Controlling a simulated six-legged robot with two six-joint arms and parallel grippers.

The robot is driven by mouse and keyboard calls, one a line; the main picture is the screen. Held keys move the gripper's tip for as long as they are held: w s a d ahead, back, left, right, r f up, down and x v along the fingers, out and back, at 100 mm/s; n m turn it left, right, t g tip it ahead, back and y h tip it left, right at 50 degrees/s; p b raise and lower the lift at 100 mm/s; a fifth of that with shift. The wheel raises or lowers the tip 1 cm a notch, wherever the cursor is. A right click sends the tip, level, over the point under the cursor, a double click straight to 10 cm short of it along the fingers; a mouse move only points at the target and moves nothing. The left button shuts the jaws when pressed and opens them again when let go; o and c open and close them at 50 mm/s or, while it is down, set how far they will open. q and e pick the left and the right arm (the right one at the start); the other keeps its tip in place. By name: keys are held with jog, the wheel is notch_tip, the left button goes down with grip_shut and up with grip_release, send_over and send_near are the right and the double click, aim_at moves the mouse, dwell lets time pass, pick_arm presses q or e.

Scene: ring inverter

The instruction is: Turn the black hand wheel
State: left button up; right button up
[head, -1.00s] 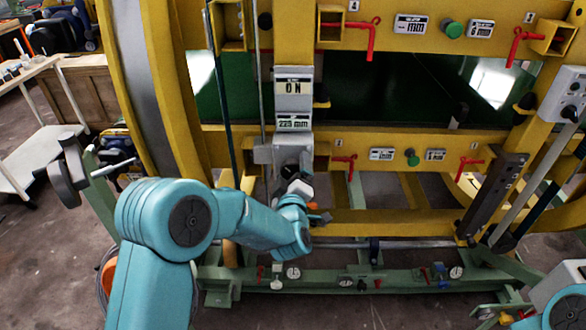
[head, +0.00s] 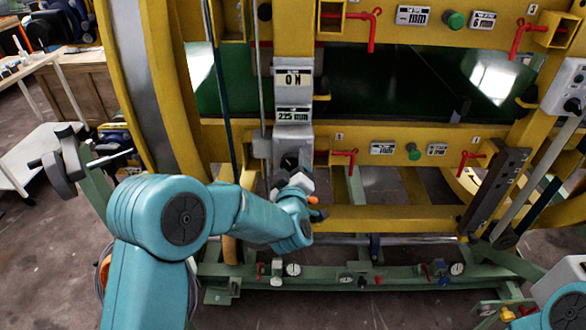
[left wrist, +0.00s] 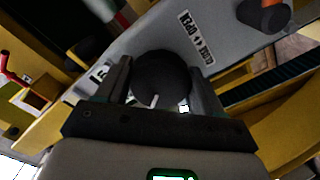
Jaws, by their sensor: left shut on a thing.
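The black hand wheel (left wrist: 161,78) is a dark round knob in the left wrist view, in front of a grey panel with an open/close label (left wrist: 197,37). My left gripper (left wrist: 158,84) has one finger on each side of the wheel and is shut on it. There the gripper hides most of the wheel. My right gripper cannot be made out; only part of my right arm shows at the lower right corner.
The yellow ring frame (head: 400,218) surrounds the work area. Red levers (head: 345,158) and green buttons (head: 413,151) sit to the right of the gripper. A green base beam (head: 390,281) with gauges runs below. A grey bracket (head: 495,190) stands at the right.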

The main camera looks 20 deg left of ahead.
pick_arm(q)
jog(key=shift+f+m+b, duration=0.15)
jog(key=shift+m+b, duration=0.5)
jog(key=shift+m, duration=0.25)
jog(key=m+b, duration=0.1)
jog(key=m, duration=0.1)
jog(key=shift+m, duration=0.3)
jog(key=m+b, duration=0.1)
jog(key=m, duration=0.1)
jog(key=shift+m, duration=0.3)
jog(key=shift+a+m, duration=0.1)
jog(key=shift+m, duration=1.2)
jog(key=shift+r, duration=0.2)
jog(key=o, duration=1)
